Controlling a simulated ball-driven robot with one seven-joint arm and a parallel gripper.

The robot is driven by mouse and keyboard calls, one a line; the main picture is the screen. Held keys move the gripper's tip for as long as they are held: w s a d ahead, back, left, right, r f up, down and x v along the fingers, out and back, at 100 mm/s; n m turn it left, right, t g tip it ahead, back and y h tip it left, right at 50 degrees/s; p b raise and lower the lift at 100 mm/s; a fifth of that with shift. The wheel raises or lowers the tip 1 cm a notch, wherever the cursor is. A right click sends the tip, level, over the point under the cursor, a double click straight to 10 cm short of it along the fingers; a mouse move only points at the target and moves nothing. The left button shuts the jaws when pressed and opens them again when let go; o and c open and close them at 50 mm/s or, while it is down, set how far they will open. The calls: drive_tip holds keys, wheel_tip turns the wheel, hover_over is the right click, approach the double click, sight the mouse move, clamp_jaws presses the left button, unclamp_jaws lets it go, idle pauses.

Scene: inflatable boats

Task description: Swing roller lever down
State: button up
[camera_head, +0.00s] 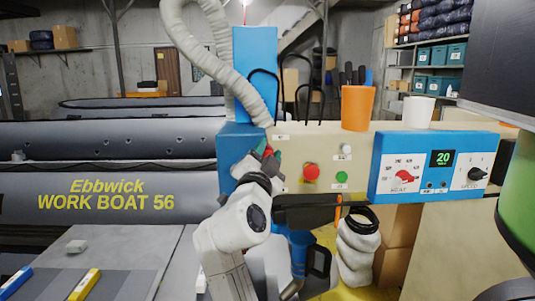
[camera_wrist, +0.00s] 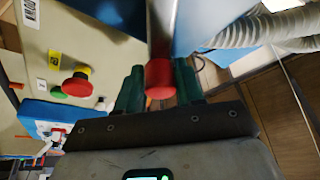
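The roller lever's red knob (camera_wrist: 160,79) sits between the two dark green fingers of my gripper (camera_wrist: 160,88) in the wrist view. The fingers flank it closely, and I cannot tell whether they press on it. In the head view my gripper (camera_head: 266,156) is at the lower front of the blue upright (camera_head: 233,148), with the red knob (camera_head: 268,151) just showing by the fingertips. The lever's arm is mostly hidden behind my gripper and wrist.
A red stop button (camera_head: 311,172) and a green button (camera_head: 341,177) are on the cream panel right of my gripper. Further right is a blue control box (camera_head: 430,165). Orange (camera_head: 357,108) and white (camera_head: 418,112) cups stand on top. A pale hose (camera_head: 205,55) hangs above.

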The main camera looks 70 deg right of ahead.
clamp_jaws()
drive_tip(key=shift+f+b, duration=0.15)
drive_tip(key=shift+b, duration=0.15)
wheel_tip(320, 180, down, 10)
drive_tip(key=m+g+y+b, duration=0.2)
drive_tip(key=m+y+b, duration=0.2)
drive_tip(key=m+b, duration=1)
drive_tip(key=shift+f+y+b, duration=0.15)
drive_tip(key=shift+y+b, duration=0.15)
drive_tip(key=shift+b, duration=4.05)
drive_tip(key=shift+f+m, duration=0.1)
drive_tip(key=shift+m, duration=0.2)
drive_tip(key=shift+o, duration=2.1)
unclamp_jaws()
